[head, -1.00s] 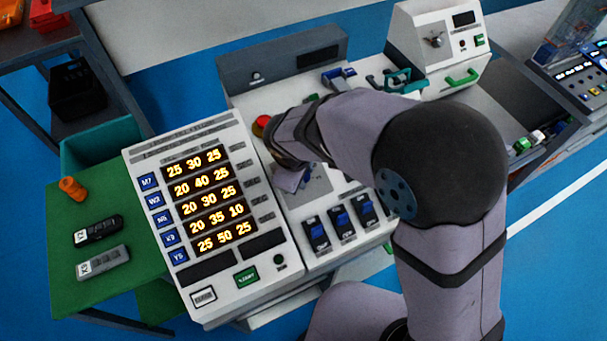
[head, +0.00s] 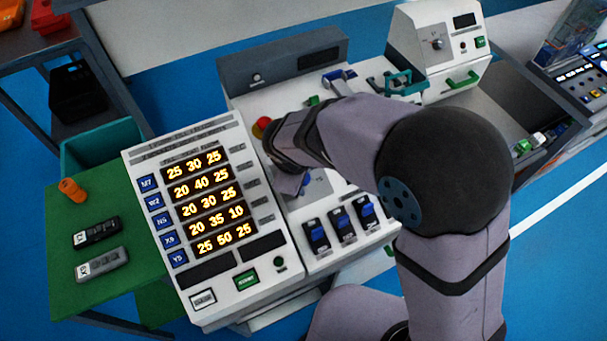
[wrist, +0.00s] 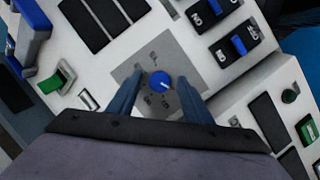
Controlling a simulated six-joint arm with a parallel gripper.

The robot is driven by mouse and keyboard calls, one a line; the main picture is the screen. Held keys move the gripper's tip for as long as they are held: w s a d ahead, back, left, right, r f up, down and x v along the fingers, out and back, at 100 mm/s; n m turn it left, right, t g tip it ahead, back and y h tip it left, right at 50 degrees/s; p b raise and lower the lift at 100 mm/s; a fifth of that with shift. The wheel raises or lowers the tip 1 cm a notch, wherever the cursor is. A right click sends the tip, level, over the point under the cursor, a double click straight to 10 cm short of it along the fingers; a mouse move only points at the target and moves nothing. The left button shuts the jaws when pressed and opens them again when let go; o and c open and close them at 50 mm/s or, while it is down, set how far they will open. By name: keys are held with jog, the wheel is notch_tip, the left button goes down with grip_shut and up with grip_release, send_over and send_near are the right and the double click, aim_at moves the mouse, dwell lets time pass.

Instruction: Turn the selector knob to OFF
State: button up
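The selector knob (wrist: 160,82) is a round blue knob with a white pointer line, on a grey plate (wrist: 172,48) in the wrist view. Small position labels stand around it, too blurred to read. My gripper (wrist: 168,88) points down at the plate, with one finger on each side of the knob. A gap shows between the knob and the right finger, and the left finger is close to the knob; the fingers are apart. In the head view my arm hides the knob, and only part of the grey plate (head: 318,184) shows.
Blue rocker switches (head: 341,222) stand in a row near the plate, and a red button (head: 262,126) is close to my wrist. A sloped display panel (head: 215,205) with lit numbers rises at left.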

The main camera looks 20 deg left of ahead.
jog(key=b+v, duration=0.1)
jog(key=v, duration=0.6)
jog(key=shift+r, duration=0.15)
dwell(0.6)
jog(key=s+d+f+m+g, duration=0.4)
jog(key=s+d+f+m, duration=0.3)
jog(key=s+d, duration=0.2)
jog(key=w+d+m, duration=0.2)
jog(key=d+m, duration=0.8)
jog(key=d, duration=1)
jog(key=shift+d+r, duration=0.3)
jog(key=shift+r, duration=0.05)
